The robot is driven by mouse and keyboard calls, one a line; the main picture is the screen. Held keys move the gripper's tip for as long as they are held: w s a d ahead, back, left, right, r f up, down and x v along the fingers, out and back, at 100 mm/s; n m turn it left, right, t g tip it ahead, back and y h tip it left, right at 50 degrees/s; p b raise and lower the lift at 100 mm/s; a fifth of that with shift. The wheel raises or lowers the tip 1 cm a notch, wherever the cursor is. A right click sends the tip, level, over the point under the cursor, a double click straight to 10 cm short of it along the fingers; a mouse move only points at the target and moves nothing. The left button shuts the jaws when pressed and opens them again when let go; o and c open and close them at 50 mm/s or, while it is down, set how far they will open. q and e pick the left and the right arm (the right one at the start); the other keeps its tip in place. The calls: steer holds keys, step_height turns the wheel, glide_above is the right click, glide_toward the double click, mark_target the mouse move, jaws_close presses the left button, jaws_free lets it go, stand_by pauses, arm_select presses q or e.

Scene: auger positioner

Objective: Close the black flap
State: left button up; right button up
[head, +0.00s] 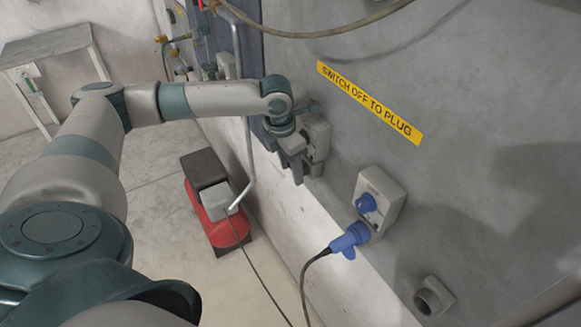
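My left arm comes in from the left and reaches to the grey wall. My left gripper (297,172) points down beside a grey wall box (318,138), very near it or touching it. The gripper covers part of this box, and I cannot make out a black flap on it. The finger gap is too small to tell whether the gripper is open or shut. My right gripper is not in view.
A grey socket box (382,203) with a blue plug (350,240) and dark cable is lower right. A yellow label (369,102) is above. A red machine (217,215) with a dark top stands on the floor; a table (50,45) is far left.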

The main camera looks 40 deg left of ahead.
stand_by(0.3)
arm_select(q)
steer(key=shift+r+b, duration=0.3)
steer(key=shift+r, duration=0.25)
step_height(320, 180, up, 16)
steer(key=s+a+b, duration=0.1)
steer(key=s+b, duration=0.1)
steer(key=b, duration=0.3)
steer(key=shift+s, duration=0.2)
steer(key=shift+s, duration=0.1)
